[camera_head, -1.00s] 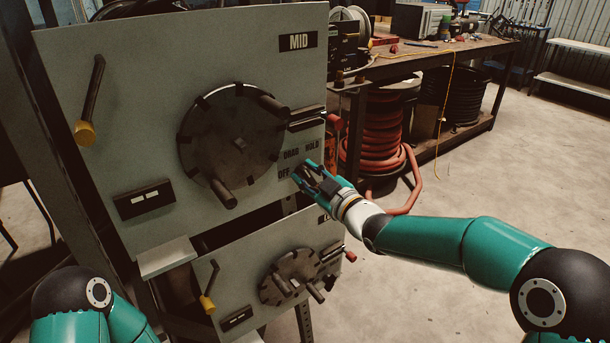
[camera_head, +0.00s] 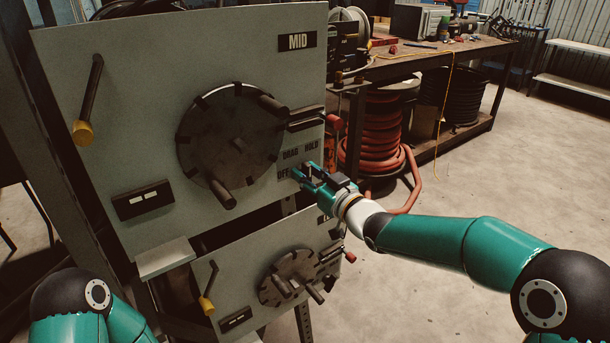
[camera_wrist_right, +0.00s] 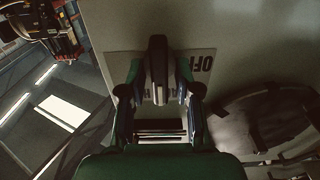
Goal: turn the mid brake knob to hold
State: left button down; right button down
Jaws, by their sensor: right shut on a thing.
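The mid panel (camera_head: 120,80) is a grey upright plate with a black MID label. Near its right edge are the words OFF, DRAG and HOLD (camera_head: 311,146). My left gripper is out of view.
A large round dark disc (camera_head: 228,140) with handles sticks out left of the knob. A yellow-tipped crank (camera_head: 88,105) is at the far left. A lower panel (camera_head: 235,275) has a similar disc. A workbench (camera_head: 440,60) and red hose coil (camera_head: 375,135) stand behind my right arm.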

jog(key=m, duration=0.4)
jog(key=m+p, duration=0.1)
jog(key=m, duration=0.1)
jog(key=shift+d+f, duration=0.1)
jog(key=shift+f, duration=0.2)
dwell(0.4)
jog(key=c, duration=1.2)
grip_release()
jog(key=shift+o, duration=0.3)
jog(key=shift+d, duration=0.1)
jog(key=shift+r, duration=0.1)
jog(key=v, duration=1.2)
jog(key=shift+w, duration=0.1)
